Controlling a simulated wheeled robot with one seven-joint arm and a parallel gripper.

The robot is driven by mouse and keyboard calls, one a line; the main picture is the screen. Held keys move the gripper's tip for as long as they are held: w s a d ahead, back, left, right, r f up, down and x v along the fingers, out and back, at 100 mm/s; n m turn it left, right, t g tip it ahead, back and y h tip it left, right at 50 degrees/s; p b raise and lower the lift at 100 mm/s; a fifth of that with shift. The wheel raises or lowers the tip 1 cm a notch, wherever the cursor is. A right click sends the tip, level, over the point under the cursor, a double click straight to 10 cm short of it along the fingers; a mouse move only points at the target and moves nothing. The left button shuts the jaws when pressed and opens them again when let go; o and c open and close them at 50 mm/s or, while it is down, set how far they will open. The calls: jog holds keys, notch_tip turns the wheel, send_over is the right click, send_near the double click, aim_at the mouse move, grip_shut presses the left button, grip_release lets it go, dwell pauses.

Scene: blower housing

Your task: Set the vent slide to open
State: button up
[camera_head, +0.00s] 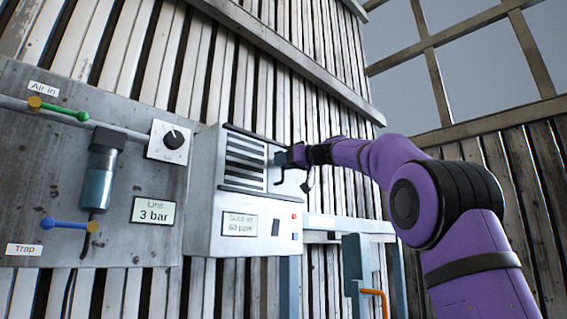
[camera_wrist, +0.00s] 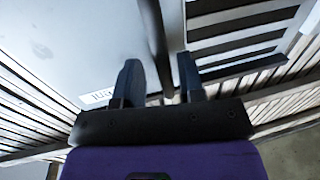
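The vent is a slatted opening with pale bars and dark gaps (camera_head: 245,160) on the front of a grey blower housing (camera_head: 205,220). In the wrist view the slats (camera_wrist: 240,40) lie at upper right. A dark upright bar, which looks like the slide's handle (camera_wrist: 157,35), runs down between my fingers. My gripper (camera_head: 283,158) is at the right edge of the vent in the head view, where it hides most of the handle. In the wrist view my gripper (camera_wrist: 160,80) is open, with a finger on each side of the bar and small gaps visible. Contact is unclear.
A grey panel at left carries a dial (camera_head: 174,141), a green-handled valve (camera_head: 58,108) and a blue-handled valve (camera_head: 70,225). A reading plate (camera_head: 240,224) sits below the vent. An orange-handled blue fixture (camera_head: 358,275) stands at lower right.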

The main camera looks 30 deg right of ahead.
jog(key=v, duration=1.1)
jog(key=shift+a, duration=0.1)
dwell(0.4)
jog(key=s+a+f+m+g+h, duration=0.25)
jog(key=s+a+f, duration=0.35)
jog(key=f, duration=0.5)
jog(key=s+a+f+m+g+h, duration=0.15)
jog(key=s+a+f+g, duration=0.35)
jog(key=f, duration=0.6)
jog(key=s+a+f+m+g+h, duration=0.1)
jog(key=s+f+h, duration=0.1)
jog(key=s+f, duration=0.9)
jog(key=s+a+f+g+h, duration=0.1)
jog(key=s+f+g+h, duration=0.1)
jog(key=s+f, duration=0.9)
notch_tip(320, 180, down, 5)
jog(key=shift+a+r+m+h, duration=0.25)
jog(key=shift+a+m+h, duration=0.05)
jog(key=shift+m+h, duration=0.1)
